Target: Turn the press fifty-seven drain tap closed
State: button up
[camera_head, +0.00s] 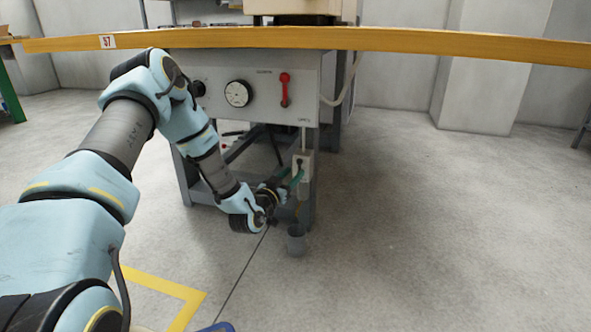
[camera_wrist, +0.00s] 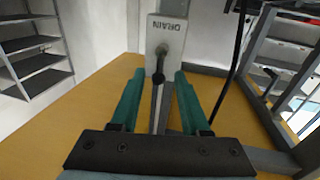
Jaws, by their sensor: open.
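The drain tap (camera_wrist: 159,72) shows in the wrist view as a dark fitting on a pale plate marked DRAIN (camera_wrist: 170,32). The same plate (camera_head: 305,163) is on the front right leg of the bench marked 57 in the head view. My gripper (camera_wrist: 159,80) has its two green fingers apart, one on each side of the tap, with nothing clearly gripped. In the head view my gripper (camera_head: 294,181) is at the plate. I cannot tell whether the fingers touch the tap or how far it is turned.
A grey cup (camera_head: 297,241) is on the floor below the tap. Above are a panel with a round gauge (camera_head: 238,93) and a red lever (camera_head: 284,90), under the orange-edged bench top (camera_head: 420,45). A dark cable (camera_wrist: 236,60) hangs right of the tap. The floor at right is clear.

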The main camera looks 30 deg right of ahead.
jog(key=p+v, duration=0.2)
jog(key=v, duration=0.6)
jog(key=w+a+r+n+g+y+p, duration=0.1)
jog(key=w+a+r+g+y+p, duration=0.15)
jog(key=a+r+y, duration=0.45)
jog(key=w+a+r+n+g+y+p, duration=0.1)
jog(key=w+a+r+y+p, duration=0.15)
jog(key=a, duration=0.85)
jog(key=s+a+r+n+g+y+p, duration=0.55)
jog(key=s+a+r+n, duration=0.25)
jog(key=s+a+r, duration=0.8)
notch_tip(320, 180, up, 35)
jog(key=s+p, duration=0.2)
jog(key=p, duration=3.5)
jog(key=shift+s+a+r+m, duration=0.15)
jog(key=shift+a+m, duration=0.15)
jog(key=shift+a, duration=0.15)
